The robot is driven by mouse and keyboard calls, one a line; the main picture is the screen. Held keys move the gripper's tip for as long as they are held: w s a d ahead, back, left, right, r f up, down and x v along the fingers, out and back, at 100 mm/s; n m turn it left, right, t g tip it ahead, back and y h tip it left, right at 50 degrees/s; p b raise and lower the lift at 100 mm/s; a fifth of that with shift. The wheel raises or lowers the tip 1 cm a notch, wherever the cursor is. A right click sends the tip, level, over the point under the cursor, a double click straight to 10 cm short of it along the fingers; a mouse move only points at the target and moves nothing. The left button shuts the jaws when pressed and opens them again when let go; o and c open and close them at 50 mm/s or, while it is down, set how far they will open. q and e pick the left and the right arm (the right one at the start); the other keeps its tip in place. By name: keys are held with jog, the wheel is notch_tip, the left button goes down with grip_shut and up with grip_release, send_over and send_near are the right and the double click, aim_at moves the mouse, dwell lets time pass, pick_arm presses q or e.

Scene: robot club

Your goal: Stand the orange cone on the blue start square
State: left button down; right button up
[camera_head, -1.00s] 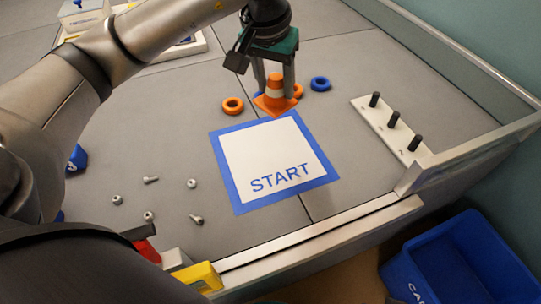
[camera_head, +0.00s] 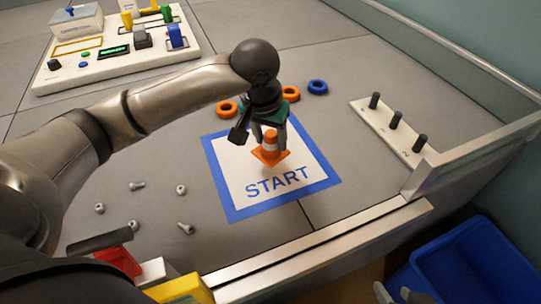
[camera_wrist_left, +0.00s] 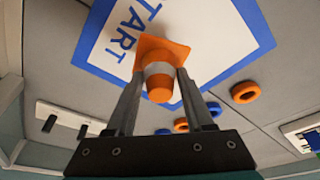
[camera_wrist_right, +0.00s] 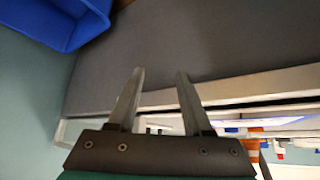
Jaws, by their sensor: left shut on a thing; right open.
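The orange cone (camera_head: 271,153) has a white band and a square orange base. My left gripper (camera_head: 269,140) is shut on the cone from above and holds it upright over the white inside of the blue-bordered start square (camera_head: 228,206). In the left wrist view the cone (camera_wrist_left: 160,75) sits between the fingers (camera_wrist_left: 154,85), in front of the start square (camera_wrist_left: 100,50). I cannot tell for sure whether its base touches the square. My right gripper (camera_wrist_right: 155,85) is open and empty, away from the square, with a blue bin in its view.
Orange and blue rings (camera_head: 318,87) lie behind the square. A white board with black pegs (camera_head: 396,119) stands at right. Several loose screws (camera_head: 137,186) lie at left. A control panel (camera_head: 115,55) is at the back left. A blue bin (camera_head: 470,265) is beyond the rail (camera_head: 330,240).

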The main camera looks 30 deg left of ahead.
aim_at(271, 149)
pick_arm(q)
jog(key=shift+f, duration=0.35)
jog(key=shift+f+b, duration=0.65)
jog(key=shift+f, duration=1.3)
pick_arm(e)
jog(key=shift+w+a+r+t+y, duration=0.1)
jog(key=shift+w+a+t+y, duration=0.25)
jog(key=shift+w+a+t, duration=0.25)
jog(key=shift+w+a+t+y, duration=0.3)
jog(key=shift+a+t, duration=0.25)
jog(key=shift+a, duration=0.25)
jog(key=shift+w+a+r+t+y, duration=0.1)
jog(key=shift+w+a+t+y, duration=0.3)
jog(key=shift+a+t, duration=0.25)
pick_arm(q)
jog(key=shift+b, duration=0.3)
jog(key=shift+f, duration=0.1)
jog(key=shift+c, duration=1.4)
grip_release()
pick_arm(e)
jog(key=shift+a, duration=0.15)
